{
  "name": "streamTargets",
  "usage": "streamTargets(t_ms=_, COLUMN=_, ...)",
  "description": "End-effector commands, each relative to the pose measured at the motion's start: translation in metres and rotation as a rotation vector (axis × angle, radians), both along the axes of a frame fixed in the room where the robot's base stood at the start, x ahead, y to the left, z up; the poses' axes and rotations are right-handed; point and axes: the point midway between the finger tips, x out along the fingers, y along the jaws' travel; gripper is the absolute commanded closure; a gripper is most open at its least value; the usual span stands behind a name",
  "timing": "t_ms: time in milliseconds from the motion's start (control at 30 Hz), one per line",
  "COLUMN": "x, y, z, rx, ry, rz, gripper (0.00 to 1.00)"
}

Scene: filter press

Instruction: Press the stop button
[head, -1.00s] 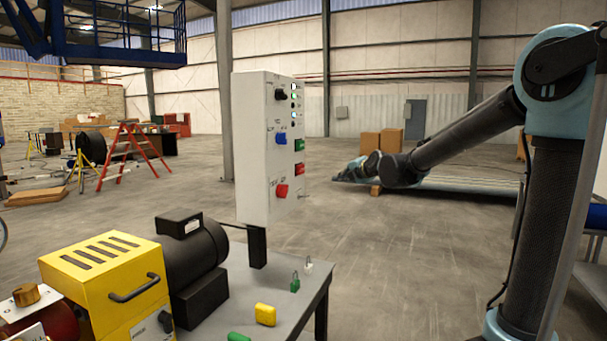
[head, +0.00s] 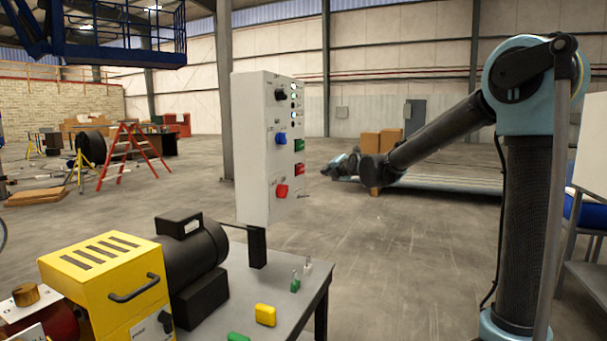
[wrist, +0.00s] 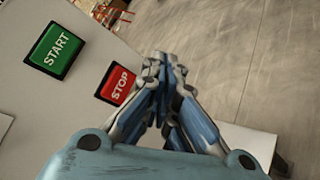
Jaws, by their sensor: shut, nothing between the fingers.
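The stop button is a red rectangle labelled STOP (wrist: 118,84) on the white control box (head: 253,150). It also shows in the head view as the lower red button (head: 299,168) on the box's right-hand face. The green START button (wrist: 55,50) sits beside it in the wrist view. My gripper (wrist: 163,62) is shut and empty, its fingertips together just right of the STOP button in the wrist view. In the head view my gripper (head: 335,168) is to the right of the box, with a visible gap between. Contact with the button is not seen.
The box has a black knob (head: 281,95), a blue knob (head: 281,139) and a red knob (head: 282,190). A grey table (head: 285,292) below holds a yellow machine (head: 105,285), a black motor (head: 193,250) and padlocks. Open floor lies to the right.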

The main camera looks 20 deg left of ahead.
Motion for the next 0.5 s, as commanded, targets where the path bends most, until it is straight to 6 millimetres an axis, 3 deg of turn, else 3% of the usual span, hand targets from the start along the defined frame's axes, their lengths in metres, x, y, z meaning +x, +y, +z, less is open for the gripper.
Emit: streamTargets(t_ms=500, x=0.005, y=0.055, z=0.0, rx=-0.001, ry=0.0, rz=0.001, gripper=1.0)
